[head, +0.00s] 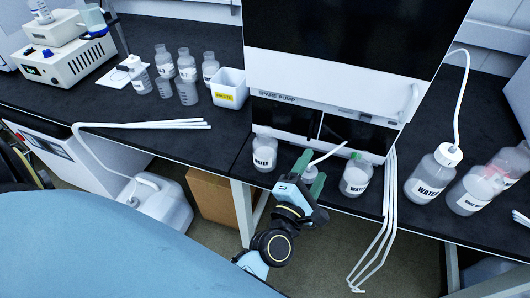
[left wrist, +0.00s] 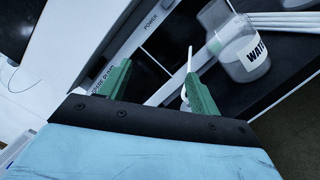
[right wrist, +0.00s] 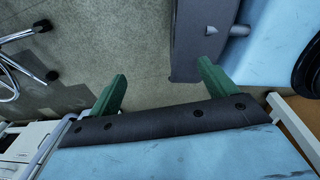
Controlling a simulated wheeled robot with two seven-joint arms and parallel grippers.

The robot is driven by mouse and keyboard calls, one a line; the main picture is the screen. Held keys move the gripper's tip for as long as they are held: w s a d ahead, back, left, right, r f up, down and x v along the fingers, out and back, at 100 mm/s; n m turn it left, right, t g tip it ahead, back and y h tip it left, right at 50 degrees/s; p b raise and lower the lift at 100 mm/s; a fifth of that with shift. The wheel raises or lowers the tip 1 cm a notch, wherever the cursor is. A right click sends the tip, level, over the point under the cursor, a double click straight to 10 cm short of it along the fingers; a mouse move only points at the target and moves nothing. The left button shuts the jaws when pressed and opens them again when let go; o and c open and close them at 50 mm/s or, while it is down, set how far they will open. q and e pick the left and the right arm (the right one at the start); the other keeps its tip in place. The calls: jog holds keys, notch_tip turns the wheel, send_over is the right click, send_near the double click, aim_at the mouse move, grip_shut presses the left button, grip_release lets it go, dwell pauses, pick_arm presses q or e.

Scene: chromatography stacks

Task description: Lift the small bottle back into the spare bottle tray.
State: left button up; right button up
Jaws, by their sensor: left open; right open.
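My left gripper (head: 313,166) is open at the bench's front edge, below the spare pump (head: 300,97). A small whitish bottle or cap (head: 309,174) with a thin white tube shows between its green fingers, mostly hidden by them. In the left wrist view, the open left gripper (left wrist: 158,70) has a white tube (left wrist: 189,58) beside its right finger; I cannot tell whether they touch. I cannot make out which part is the spare bottle tray. My right gripper (right wrist: 162,70) is open and empty over the floor, outside the head view.
WATER bottles stand left (head: 264,152) and right (head: 356,176) of my left gripper. Larger bottles (head: 432,173) stand at the right. White tubes (head: 385,230) hang over the bench edge. A white waste bin (head: 229,88) and several bottles stand at the left. A cardboard box (head: 212,197) is underneath.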

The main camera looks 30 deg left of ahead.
pick_arm(q)
notch_tip(320, 180, up, 3)
jog(key=a+n+y, duration=0.2)
jog(key=n+y, duration=0.1)
jog(key=n, duration=0.2)
jog(key=n+g+y, duration=0.7)
jog(key=n+y, duration=0.2)
jog(key=n, duration=0.6)
send_near(267, 141)
jog(key=shift+n, duration=0.3)
jog(key=x, duration=0.7)
jog(key=shift+w+a+p, duration=0.2)
jog(key=shift+w+p, duration=0.1)
jog(key=shift+x, duration=0.9)
jog(key=x, duration=0.4)
jog(key=shift+w+a, duration=0.1)
jog(key=shift+a, duration=0.15)
pick_arm(e)
jog(key=shift+s+a+r, duration=0.1)
jog(key=shift+a+r, duration=0.35)
jog(key=shift+a, duration=0.3)
pick_arm(q)
grip_shut()
pick_arm(e)
jog(key=shift+s+d, duration=0.1)
